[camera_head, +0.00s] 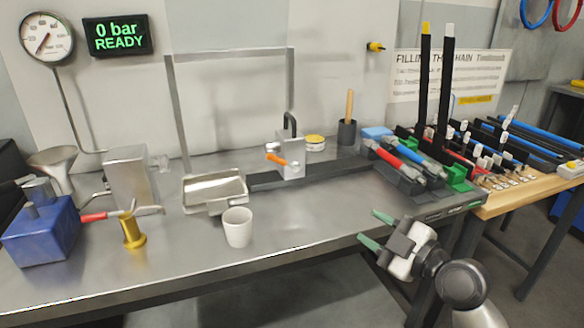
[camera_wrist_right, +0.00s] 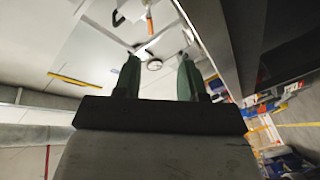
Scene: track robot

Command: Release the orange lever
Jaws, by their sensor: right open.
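The orange lever (camera_head: 276,159) sticks out to the left from a small metal block (camera_head: 291,156) with a black curved hook on top, standing on the dark rail (camera_head: 325,173) at the middle of the bench. My right gripper (camera_head: 367,224) is open and empty by the bench's front edge, to the right of and nearer than the lever, well apart from it. Its two green fingers also show spread in the right wrist view (camera_wrist_right: 158,62). A small orange part shows beyond them there; I cannot tell whether it is the lever. My left gripper is not in view.
A white cup (camera_head: 238,228) and a metal tray (camera_head: 215,188) stand left of the rail. A brass piece (camera_head: 132,230) with a red handle and a blue block (camera_head: 42,237) are farther left. Red and blue tools (camera_head: 400,160) lie at right. The front middle bench is clear.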

